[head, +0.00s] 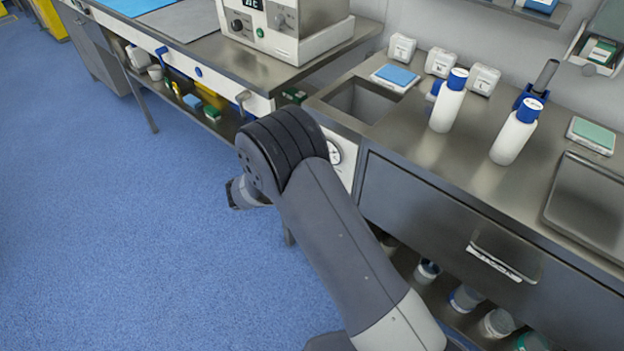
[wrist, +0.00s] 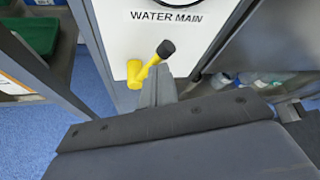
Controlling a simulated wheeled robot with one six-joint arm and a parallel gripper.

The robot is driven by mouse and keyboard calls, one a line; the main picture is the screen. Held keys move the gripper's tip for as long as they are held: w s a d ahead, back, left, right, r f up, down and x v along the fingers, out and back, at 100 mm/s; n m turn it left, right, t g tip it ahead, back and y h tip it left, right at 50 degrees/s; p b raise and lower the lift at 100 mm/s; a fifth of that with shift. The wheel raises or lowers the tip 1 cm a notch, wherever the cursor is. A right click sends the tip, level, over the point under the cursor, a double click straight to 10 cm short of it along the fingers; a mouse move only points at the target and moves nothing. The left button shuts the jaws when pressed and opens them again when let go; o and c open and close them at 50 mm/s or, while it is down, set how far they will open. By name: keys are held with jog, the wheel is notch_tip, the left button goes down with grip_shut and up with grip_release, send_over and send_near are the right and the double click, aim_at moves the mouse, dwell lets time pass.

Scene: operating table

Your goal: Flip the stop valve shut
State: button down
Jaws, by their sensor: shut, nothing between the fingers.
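The stop valve (wrist: 134,72) is yellow and sits on a white panel (wrist: 130,35) marked "WATER MAIN" in the wrist view. Its short yellow lever slants up and to the right, ending in a black knob (wrist: 166,48). My gripper (wrist: 158,76) is shut and empty, with its grey fingertips just below and in front of the lever. I cannot tell whether they touch it. The fingertips hide part of the lever's lower right side. In the head view my arm hides the valve, and I cannot make out the fingertips there.
A round gauge (head: 335,152) sits on the white panel. A steel drawer front (head: 430,215) with a handle is to its right, above a shelf of bottles. A steel bench (head: 235,50) with a shelf of boxes stands on the left. Blue floor (head: 130,230) is open on the left.

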jog(key=shift+w+a+r, duration=0.15)
jog(key=shift+w+a, duration=0.2)
jog(key=shift+a, duration=0.05)
jog(key=shift+r, duration=0.15)
jog(key=shift+r+p, duration=0.65)
jog(key=shift+r, duration=0.1)
jog(key=shift+f, duration=0.1)
